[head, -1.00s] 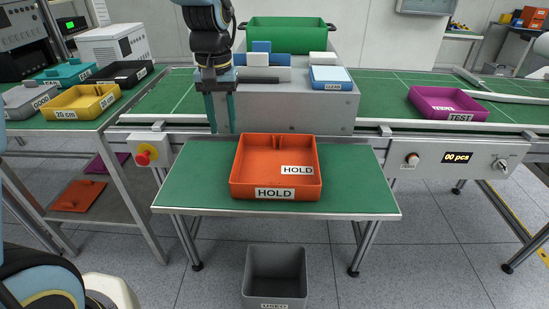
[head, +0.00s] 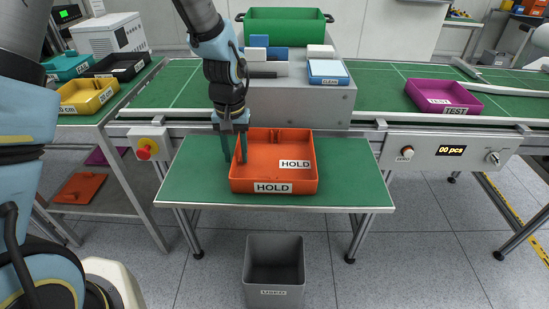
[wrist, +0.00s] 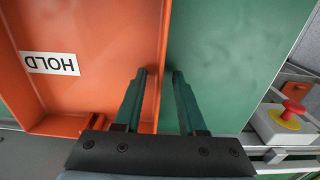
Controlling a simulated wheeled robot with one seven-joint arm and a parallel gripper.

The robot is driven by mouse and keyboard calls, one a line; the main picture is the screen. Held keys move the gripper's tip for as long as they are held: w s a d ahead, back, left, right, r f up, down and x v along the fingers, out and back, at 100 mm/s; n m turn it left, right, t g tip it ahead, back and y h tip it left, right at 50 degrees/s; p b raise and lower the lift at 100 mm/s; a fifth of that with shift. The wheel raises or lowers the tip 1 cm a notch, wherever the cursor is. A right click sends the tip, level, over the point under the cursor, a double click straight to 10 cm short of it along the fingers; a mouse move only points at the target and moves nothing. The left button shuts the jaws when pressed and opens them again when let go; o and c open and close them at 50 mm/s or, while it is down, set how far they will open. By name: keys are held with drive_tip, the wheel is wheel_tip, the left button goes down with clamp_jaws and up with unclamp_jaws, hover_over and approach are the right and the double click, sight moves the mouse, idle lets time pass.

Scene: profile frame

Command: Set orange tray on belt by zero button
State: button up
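The orange tray (head: 300,178), labelled HOLD, lies on the green-topped side table (head: 355,180) in front of the belt. My gripper (head: 235,161) is open and points down at the tray's left wall. In the wrist view my gripper (wrist: 160,72) has one finger over the tray (wrist: 105,60) and the other over the green top, with the wall's rim between them; I cannot tell whether they touch it. The belt (head: 390,88) runs behind. A round pale button (head: 407,153) sits left of the "00 pcs" display (head: 450,150); its label is too small to read.
A purple TEST tray (head: 440,97) stands on the belt at right. A grey machine housing (head: 300,105) with blue and white blocks and a green crate (head: 285,25) stands behind the orange tray. A red stop button (head: 145,149) is at left. A grey bin (head: 274,270) stands below.

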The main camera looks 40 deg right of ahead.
drive_tip(key=shift+f, duration=0.15)
clamp_jaws()
idle(1.4)
